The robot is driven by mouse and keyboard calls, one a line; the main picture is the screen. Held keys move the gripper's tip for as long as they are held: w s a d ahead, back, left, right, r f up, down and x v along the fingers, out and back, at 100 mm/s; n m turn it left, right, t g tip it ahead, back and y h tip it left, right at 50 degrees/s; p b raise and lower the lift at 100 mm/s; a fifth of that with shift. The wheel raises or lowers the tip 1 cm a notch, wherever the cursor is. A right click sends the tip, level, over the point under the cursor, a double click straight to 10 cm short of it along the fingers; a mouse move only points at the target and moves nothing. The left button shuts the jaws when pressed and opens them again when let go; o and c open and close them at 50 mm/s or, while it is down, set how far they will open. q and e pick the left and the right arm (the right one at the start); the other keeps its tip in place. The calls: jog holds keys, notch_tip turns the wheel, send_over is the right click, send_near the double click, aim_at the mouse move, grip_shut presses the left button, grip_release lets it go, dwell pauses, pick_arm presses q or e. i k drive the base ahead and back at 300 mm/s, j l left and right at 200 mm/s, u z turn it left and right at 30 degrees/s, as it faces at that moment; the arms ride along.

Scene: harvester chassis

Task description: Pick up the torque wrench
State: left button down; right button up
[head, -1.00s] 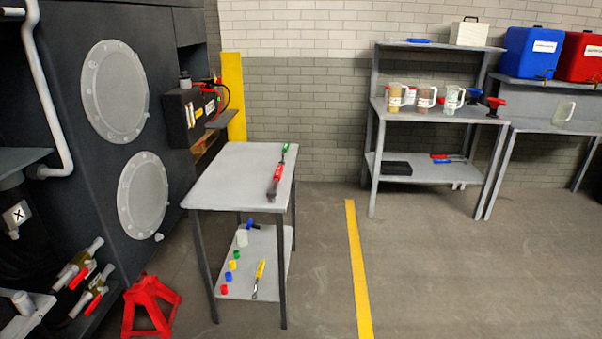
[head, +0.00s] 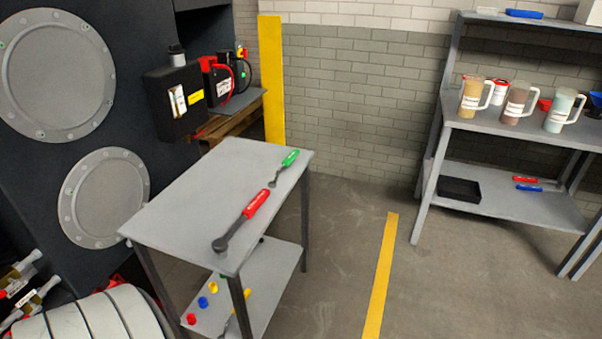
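Two ratchet-like tools lie on the top of a small grey two-shelf table (head: 195,190) in the head view. The nearer, larger one has a red handle and a dark shaft and head; it looks like the torque wrench (head: 243,220). It lies diagonally near the table's right edge, head toward me. Behind it lies a smaller tool with a green handle (head: 285,168). On the lower shelf, a yellow-handled tool (head: 238,306) is partly hidden by a table leg. Neither of my grippers shows in the head view.
Small coloured caps (head: 203,302) sit on the lower shelf. The dark machine wall (head: 140,60) stands close on the left. A grey shelf (head: 480,120) with several jugs stands at right. Floor right of the table is clear, with a yellow line (head: 383,275).

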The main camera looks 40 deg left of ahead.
aim_at(219, 246)
jog(key=i+l+u, duration=0.1)
jog(key=i+u, duration=0.3)
jog(key=i, duration=0.15)
jog(key=i+l+u, duration=0.35)
jog(key=i, duration=0.15)
jog(key=i+j, duration=0.05)
jog(key=j, duration=0.05)
